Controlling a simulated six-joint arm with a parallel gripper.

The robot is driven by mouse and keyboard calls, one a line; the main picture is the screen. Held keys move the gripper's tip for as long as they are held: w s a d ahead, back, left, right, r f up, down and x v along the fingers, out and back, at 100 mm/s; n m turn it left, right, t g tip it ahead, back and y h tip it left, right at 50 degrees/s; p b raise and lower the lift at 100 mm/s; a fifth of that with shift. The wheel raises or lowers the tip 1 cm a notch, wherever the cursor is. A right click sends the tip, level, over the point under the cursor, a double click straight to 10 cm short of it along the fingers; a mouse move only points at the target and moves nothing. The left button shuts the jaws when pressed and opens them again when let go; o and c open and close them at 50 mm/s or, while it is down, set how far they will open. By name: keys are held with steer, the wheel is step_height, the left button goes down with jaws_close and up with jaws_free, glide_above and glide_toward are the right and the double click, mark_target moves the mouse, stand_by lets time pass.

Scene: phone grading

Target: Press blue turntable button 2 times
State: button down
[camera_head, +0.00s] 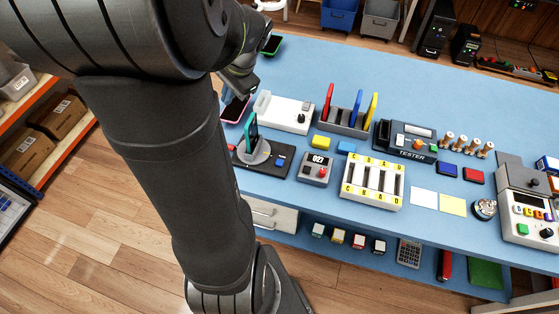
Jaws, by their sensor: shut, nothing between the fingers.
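The turntable is a dark base (278,172) at the left of the blue table, with a round grey disc on it. A teal phone (251,133) stands upright on the disc. A small bluish spot on the right part of the base looks like the blue button (281,161); it is too small to be sure. My gripper (239,96) is shut and empty, behind and left of the turntable, apart from the button. It is close to a pink-edged phone (236,109) lying on the table.
A white device (291,113) and a rack with red, blue and yellow pieces (347,122) stand behind the turntable. A grey counter box (316,169) is close on its right. A slotted white tray (372,184) and a tester (405,140) are further right.

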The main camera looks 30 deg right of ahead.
steer(key=s+d+f+m+t, duration=0.1)
steer(key=d+m, duration=0.1)
steer(key=s+d+f+m+t, duration=0.1)
steer(key=s+d+m+t, duration=0.1)
steer(key=m, duration=0.1)
steer(key=s+d+m+t, duration=0.1)
steer(key=s+d+m, duration=0.1)
steer(key=shift+s+d+f+t, duration=0.15)
steer(key=shift+s+f+t, duration=0.15)
steer(key=shift+f, duration=0.1)
steer(key=y, duration=0.1)
glide_above(280, 163)
steer(key=f, duration=0.3)
steer(key=shift+s+d+f+m, duration=0.3)
steer(key=shift+s+m, duration=0.05)
steer(key=shift+m, duration=0.05)
steer(key=shift+f, duration=0.1)
steer(key=shift+f, duration=4.35)
steer(key=shift+f, duration=0.4)
